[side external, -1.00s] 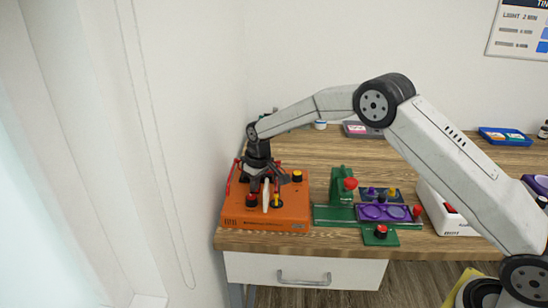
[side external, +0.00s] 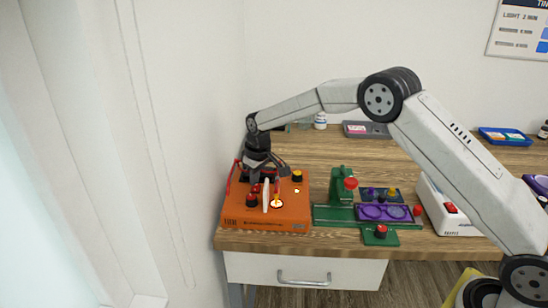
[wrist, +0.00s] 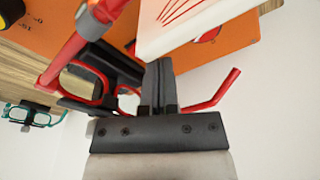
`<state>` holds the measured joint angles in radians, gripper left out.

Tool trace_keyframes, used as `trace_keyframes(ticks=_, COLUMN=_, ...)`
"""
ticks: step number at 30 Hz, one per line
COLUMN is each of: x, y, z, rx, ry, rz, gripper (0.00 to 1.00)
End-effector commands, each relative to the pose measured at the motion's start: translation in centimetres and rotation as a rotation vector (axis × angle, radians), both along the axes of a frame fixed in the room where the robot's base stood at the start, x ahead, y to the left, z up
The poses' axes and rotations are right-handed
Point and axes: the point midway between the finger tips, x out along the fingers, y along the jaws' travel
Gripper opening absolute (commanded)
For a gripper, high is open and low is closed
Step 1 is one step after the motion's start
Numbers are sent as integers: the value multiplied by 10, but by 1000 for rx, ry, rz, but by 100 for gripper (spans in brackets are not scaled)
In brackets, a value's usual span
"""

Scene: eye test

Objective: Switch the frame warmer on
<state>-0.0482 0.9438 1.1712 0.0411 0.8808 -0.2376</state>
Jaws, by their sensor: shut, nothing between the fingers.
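An orange box (side external: 240,218) stands at the table's left end in the side view; its lettering is too small to read, but I take it for the frame warmer. It carries dark knobs with red tops, an orange-yellow knob (side external: 297,176), an upright white plate (side external: 266,196) and a yellow lever (side external: 277,199). A bright glow shows around the lever's base, and a small light (side external: 297,190) is bright. My gripper (wrist: 158,72) is shut and empty, above the box's back part beside the white plate. Red-rimmed glasses (wrist: 98,83) are close to the fingers in the wrist view.
A green stand (side external: 342,188) with a red knob and a purple tray (side external: 363,219) are right of the box. A white box (side external: 437,213) with a red switch (side external: 450,208) stands further right. Teal glasses (wrist: 42,119) lie on the wood. The wall is close on the left.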

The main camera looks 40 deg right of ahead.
Motion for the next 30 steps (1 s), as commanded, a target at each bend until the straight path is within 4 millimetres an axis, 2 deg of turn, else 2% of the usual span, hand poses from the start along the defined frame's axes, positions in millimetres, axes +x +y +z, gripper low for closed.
trace_keyframes(ticks=19, x=0, y=0, z=37, rx=0, ry=-1, rz=0, gripper=0)
trace_keyframes(ticks=30, x=0, y=0, z=43, rx=0, ry=0, rz=0, gripper=0)
